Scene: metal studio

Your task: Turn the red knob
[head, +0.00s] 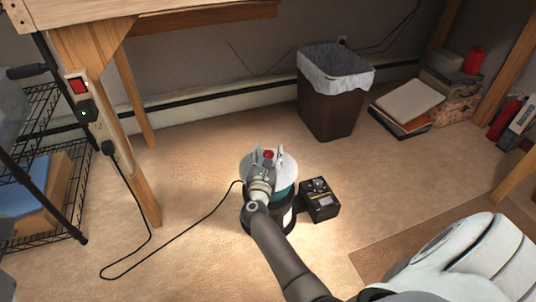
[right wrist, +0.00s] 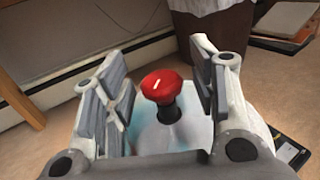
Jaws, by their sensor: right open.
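In the head view the knob (head: 268,154) shows as a small red spot between my fingers. My right gripper (head: 266,158) is open above the device. In the right wrist view its two fingers (right wrist: 158,95) stand left and right of the knob, with a gap on both sides. The device's body (head: 288,205) is partly hidden by my arm. My left gripper is not in view.
A black box (head: 319,200) stands close to the right of the device. A cable runs along the floor to the left. A brown bin (head: 333,100) with a white liner stands behind. A wooden bench leg (head: 145,195) and wire rack (head: 45,160) are left.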

